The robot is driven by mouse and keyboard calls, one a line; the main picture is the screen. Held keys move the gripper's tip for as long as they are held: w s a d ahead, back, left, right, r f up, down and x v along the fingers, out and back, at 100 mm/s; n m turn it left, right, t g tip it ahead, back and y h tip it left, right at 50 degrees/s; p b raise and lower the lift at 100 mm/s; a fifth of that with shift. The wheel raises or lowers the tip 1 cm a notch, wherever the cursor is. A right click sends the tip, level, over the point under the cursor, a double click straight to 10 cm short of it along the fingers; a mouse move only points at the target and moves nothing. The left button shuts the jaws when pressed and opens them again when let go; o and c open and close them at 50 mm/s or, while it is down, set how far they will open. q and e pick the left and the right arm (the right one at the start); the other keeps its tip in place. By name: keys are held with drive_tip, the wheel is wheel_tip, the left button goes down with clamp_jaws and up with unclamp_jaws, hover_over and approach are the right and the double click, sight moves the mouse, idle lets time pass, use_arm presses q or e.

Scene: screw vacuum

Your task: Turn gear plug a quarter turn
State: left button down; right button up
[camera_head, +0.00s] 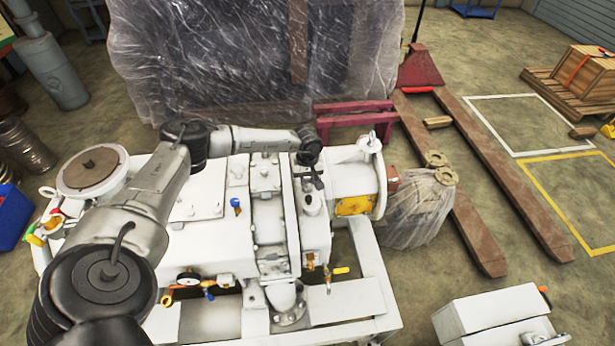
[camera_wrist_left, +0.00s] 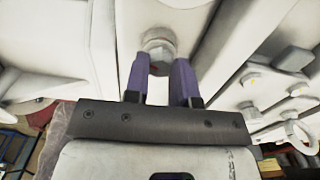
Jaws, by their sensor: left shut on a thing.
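The gear plug (camera_wrist_left: 158,42) shows in the left wrist view as a pale, hex-sided plug set in a white surface of the machine. My left gripper (camera_wrist_left: 160,75) has its two purple fingers at either side of the plug, shut on it. In the head view my left arm reaches from the lower left across the white screw vacuum pump (camera_head: 205,195), and the left gripper (camera_head: 316,178) is at the pump's right part. The plug cannot be made out in the head view. My right gripper is in neither view.
Gauges and small valves (camera_head: 190,278) line the pump's front. Several bolts and fittings (camera_wrist_left: 255,90) sit close to the right of the fingers. A red pallet jack (camera_head: 480,185) and a plastic-wrapped load (camera_head: 255,55) stand behind. A white box (camera_head: 495,318) is at lower right.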

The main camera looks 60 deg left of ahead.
use_arm(q)
drive_tip(key=n+p, duration=0.1)
drive_tip(key=n, duration=0.1)
drive_tip(key=shift+r+n, duration=0.1)
drive_tip(key=shift+n, duration=0.3)
drive_tip(key=shift+n+p, duration=0.4)
drive_tip(key=shift+n, duration=0.9)
drive_tip(key=c, duration=0.9)
unclamp_jaws()
drive_tip(key=shift+o, duration=0.2)
drive_tip(key=shift+r, duration=0.25)
wheel_tip(320, 180, up, 13)
drive_tip(key=shift+p, duration=0.3)
